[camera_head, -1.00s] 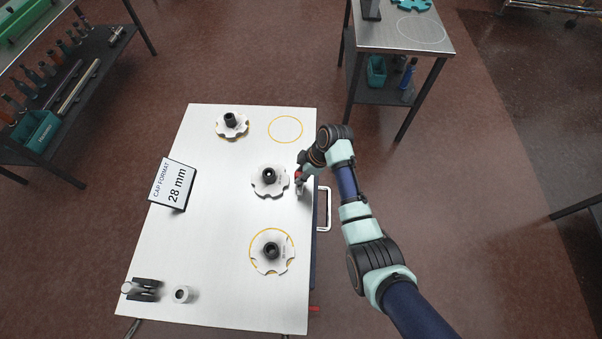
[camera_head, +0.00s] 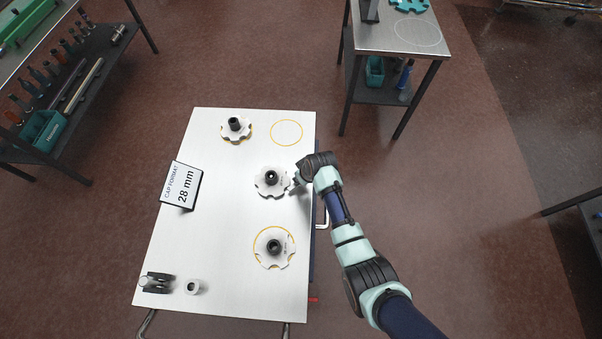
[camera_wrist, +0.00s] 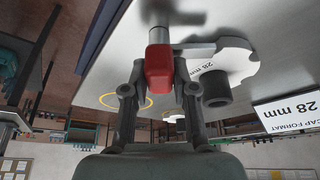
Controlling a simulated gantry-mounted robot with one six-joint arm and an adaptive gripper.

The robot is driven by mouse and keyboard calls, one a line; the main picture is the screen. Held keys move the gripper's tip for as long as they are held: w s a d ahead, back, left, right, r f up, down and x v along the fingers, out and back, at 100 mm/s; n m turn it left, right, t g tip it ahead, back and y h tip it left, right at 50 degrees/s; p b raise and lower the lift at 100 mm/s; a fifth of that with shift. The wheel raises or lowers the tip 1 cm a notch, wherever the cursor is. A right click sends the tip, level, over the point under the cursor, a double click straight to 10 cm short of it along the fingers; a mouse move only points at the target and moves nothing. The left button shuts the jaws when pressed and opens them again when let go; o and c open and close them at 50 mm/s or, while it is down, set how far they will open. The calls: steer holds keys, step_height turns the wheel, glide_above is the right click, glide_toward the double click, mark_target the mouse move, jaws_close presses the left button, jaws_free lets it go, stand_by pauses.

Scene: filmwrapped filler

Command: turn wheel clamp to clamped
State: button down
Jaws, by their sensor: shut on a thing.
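A red block-like handle (camera_wrist: 159,68) on a grey metal stem stands between my fingers in the wrist view. It appears to be the wheel clamp's handle. My gripper (camera_wrist: 160,82) is shut on it. In the head view my gripper (camera_head: 297,184) is at the right edge of the white table, just right of the middle scalloped wheel (camera_head: 265,188). That wheel is white with a black hub and also shows in the wrist view (camera_wrist: 232,62), marked 28 mm. My wrist covers the clamp in the head view, so its angle is unclear.
Other white wheels sit at the back (camera_head: 240,138) and front (camera_head: 266,257) of the table (camera_head: 225,220). An empty yellow ring (camera_head: 286,132) marks the back right. A 28 mm sign (camera_head: 181,186) stands left. A black-and-grey piece (camera_head: 155,283) and small cup (camera_head: 193,287) are front left.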

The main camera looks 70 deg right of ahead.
steer(key=m+g+h+p, duration=0.1)
steer(key=m, duration=0.3)
steer(key=shift+m, duration=0.3)
steer(key=shift+m+g+h, duration=0.5)
steer(key=shift+m+g, duration=0.3)
steer(key=shift+m, duration=1)
steer(key=c, duration=0.9)
jaws_free()
steer(key=v, duration=1.2)
